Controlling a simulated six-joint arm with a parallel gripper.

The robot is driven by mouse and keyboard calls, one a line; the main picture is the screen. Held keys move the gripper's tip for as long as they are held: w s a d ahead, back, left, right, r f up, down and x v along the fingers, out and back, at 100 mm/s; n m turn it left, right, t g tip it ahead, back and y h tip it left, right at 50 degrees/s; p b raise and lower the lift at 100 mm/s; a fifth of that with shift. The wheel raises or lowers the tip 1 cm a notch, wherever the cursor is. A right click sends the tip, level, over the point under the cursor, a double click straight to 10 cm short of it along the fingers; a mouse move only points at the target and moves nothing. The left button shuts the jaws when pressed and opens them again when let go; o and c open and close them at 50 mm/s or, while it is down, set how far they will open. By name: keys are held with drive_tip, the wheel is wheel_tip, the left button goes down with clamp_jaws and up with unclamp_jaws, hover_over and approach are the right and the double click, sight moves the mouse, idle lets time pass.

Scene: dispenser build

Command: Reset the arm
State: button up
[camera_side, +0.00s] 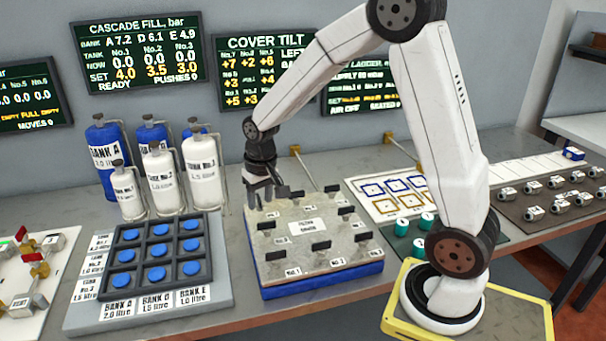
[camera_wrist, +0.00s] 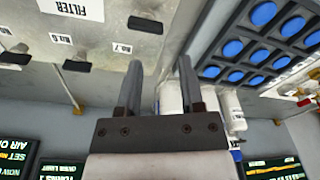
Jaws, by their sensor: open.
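My gripper (camera_side: 266,192) hangs at the end of my white arm, over the back left corner of the filter cover (camera_side: 318,273). The cover is a grey plate on a blue base with several black knobs and number labels. In the wrist view my gripper (camera_wrist: 160,75) shows two grey fingers spread apart with nothing between them. The cover (camera_wrist: 100,25) fills the upper left of that view, with a black knob (camera_wrist: 146,24) near the fingers. I cannot tell whether the fingertips touch the cover.
A blue-button panel (camera_side: 157,252) stands left of the cover; its buttons also show in the wrist view (camera_wrist: 262,14). Blue and white tanks (camera_side: 205,167) stand behind it. Green-and-white cylinders (camera_side: 402,227) and a card with printed squares (camera_side: 376,205) lie to the right. Screens hang on the wall.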

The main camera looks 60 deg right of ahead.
drive_tip(key=s+a+f+n+t, duration=0.1)
drive_tip(key=s+a+n, duration=0.3)
drive_tip(key=s+a, duration=0.3)
drive_tip(key=s, duration=0.5)
drive_tip(key=shift+s+f, duration=0.35)
drive_tip(key=shift+w+n, duration=0.15)
drive_tip(key=shift+n, duration=0.15)
idle(0.7)
